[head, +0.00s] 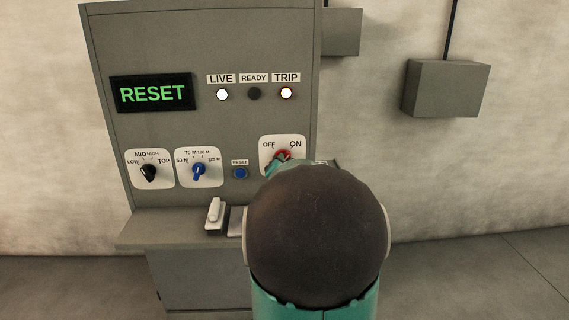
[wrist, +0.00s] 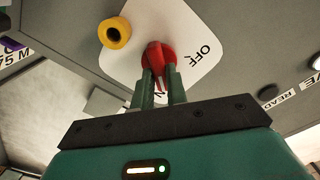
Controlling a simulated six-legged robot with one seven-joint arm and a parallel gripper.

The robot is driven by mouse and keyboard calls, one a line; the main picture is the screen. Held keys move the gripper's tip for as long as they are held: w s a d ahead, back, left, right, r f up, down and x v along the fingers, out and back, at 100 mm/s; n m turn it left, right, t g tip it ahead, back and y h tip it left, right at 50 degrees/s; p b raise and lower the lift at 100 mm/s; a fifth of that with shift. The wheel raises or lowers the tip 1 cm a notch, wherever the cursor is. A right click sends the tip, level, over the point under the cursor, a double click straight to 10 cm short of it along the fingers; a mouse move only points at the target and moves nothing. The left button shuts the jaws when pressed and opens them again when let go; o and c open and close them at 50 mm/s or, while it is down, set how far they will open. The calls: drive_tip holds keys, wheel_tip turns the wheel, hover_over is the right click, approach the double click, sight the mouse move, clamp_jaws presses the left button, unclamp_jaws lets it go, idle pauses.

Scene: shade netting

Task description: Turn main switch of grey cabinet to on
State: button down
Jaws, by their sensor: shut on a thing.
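The grey cabinet (head: 208,40) stands ahead. Its main switch is a red knob (head: 283,155) on a white plate marked OFF and ON. It also shows in the wrist view (wrist: 157,55), where OFF is readable to its right and the other label is mostly covered by the fingers. My gripper (wrist: 161,82) is at the knob, its two green fingers shut on the red knob from either side. In the head view my arm hides most of the gripper and the lower plate. I cannot tell clearly which label the knob points to.
The display (head: 152,93) reads RESET. The LIVE (head: 222,94) and TRIP (head: 287,93) lamps are lit; READY (head: 254,94) is dark. A black knob (head: 148,172), blue knob (head: 198,171) and blue button (head: 240,173) lie left. A yellow ring (wrist: 114,32) sits beside the red knob.

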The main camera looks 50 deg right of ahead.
drive_tip(key=shift+m, duration=0.6)
drive_tip(key=c, duration=1.4)
unclamp_jaws()
drive_tip(key=v, duration=1.4)
drive_tip(key=shift+w, duration=0.1)
